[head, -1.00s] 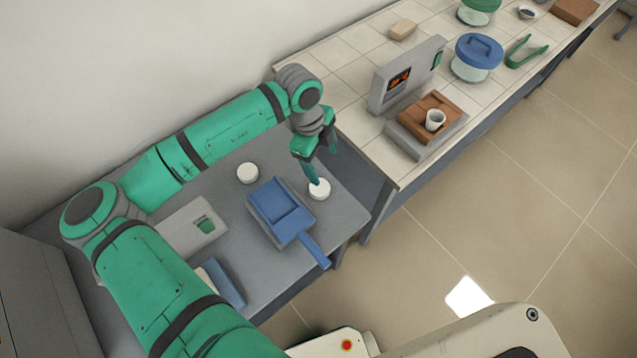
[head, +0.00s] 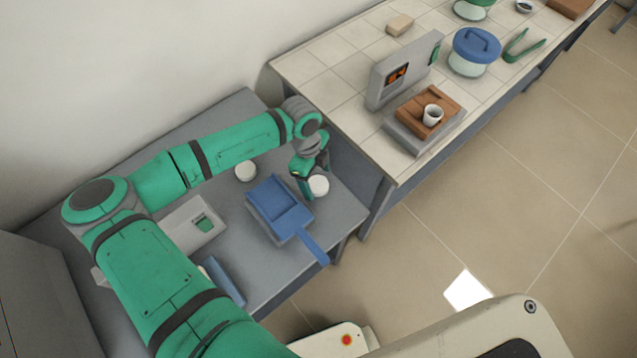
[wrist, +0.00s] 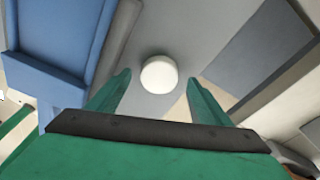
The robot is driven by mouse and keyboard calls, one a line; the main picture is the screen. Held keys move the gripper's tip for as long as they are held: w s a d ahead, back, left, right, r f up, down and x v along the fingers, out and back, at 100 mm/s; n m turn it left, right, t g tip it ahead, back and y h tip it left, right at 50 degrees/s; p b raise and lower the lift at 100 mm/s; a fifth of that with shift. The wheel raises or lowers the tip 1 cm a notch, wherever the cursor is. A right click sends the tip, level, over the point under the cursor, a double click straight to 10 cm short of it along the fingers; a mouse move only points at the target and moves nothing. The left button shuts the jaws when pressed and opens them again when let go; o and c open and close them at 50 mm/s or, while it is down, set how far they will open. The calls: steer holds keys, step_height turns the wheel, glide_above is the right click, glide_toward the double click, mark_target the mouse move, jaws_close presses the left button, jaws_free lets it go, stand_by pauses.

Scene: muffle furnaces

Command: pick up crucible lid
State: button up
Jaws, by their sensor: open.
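Two small round white pieces stand on the grey table; both look like crucible lids. The nearer one (head: 319,185) is right of the blue dustpan-shaped tray (head: 281,206), and the other (head: 246,171) is further left. My gripper (head: 304,188) is open and empty, just beside the nearer white piece in the head view. In the wrist view one white piece (wrist: 159,75) shows between my open fingertips (wrist: 160,85), slightly ahead of them, apart from both fingers. Its height below the fingers is hard to tell.
The blue tray's wall (wrist: 88,45) rises close to the left of my fingers.

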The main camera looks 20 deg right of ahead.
steer(key=shift+s+f, duration=0.1)
steer(key=shift+f, duration=0.5)
steer(key=c, duration=1.1)
steer(key=shift+r, duration=0.1)
